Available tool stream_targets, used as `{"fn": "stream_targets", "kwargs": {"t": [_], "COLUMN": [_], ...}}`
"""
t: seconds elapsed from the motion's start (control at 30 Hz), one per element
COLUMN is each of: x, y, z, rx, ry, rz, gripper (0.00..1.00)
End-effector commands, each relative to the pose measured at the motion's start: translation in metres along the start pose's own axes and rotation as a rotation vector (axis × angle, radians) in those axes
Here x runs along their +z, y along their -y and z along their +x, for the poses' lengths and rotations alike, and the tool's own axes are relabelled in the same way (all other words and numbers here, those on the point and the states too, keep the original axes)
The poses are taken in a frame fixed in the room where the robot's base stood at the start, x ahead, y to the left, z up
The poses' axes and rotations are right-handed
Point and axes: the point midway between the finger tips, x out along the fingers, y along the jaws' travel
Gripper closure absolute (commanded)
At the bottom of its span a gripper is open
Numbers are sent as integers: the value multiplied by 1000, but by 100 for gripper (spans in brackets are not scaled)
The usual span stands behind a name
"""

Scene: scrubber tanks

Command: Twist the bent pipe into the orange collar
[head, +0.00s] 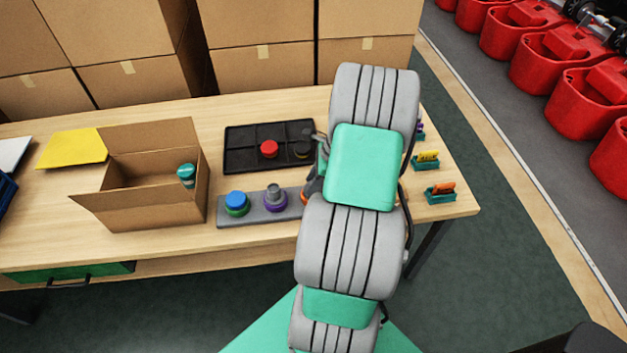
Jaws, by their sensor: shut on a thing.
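The orange collar (304,197) shows only as a sliver at the right end of a grey base strip (254,217). My arm covers the rest of it. My gripper (315,184) is almost wholly hidden behind my arm. Only a dark edge that seems part of it shows, close above and beside the orange collar. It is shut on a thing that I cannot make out. I see no bent pipe. I cannot tell whether anything sits in the collar.
The strip also bears a blue-topped green collar (236,203) and a purple collar (275,201) with a grey piece. A black tray (238,160) holds a red part (269,149) and a dark one. An open carton (150,205) stands left. Small coloured pieces (440,192) stand right.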

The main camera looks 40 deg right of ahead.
Motion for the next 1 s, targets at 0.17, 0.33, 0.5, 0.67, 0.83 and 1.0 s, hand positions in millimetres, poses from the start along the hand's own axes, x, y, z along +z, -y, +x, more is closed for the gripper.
{"fn": "stream_targets", "kwargs": {"t": [0.17,0.33,0.5,0.67,0.83,1.0], "x": [1,1,0,0,1,1], "y": [-1,0,0,0,0,0], "z": [-2,-2,0,0,-2,-2], "rx": [-17,-36,-40,-41,-53,-76], "ry": [1,0,0,0,0,0], "rz": [46,90,97,98,130,186], "gripper": [100,100,100,100,100,100]}}
